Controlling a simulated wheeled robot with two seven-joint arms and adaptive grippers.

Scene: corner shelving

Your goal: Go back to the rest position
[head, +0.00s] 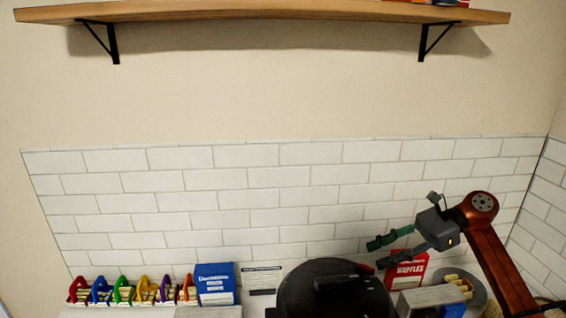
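My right arm comes in from the lower right. Its gripper (377,254) points left, in front of the white tiled wall. Its two fingers are apart, with the upper one looking greenish, and I see nothing held between them. The red box (411,269) shows just below and behind the fingers, and I cannot tell how far apart they are. My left gripper is not in view.
A wooden shelf (250,13) on black brackets spans the top. Along the bottom stand a row of colourful loop-shaped items (122,291), a blue box (215,282), a large dark round thing (335,298) and a grey box (430,300). The tiled wall's middle (250,200) is unobstructed.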

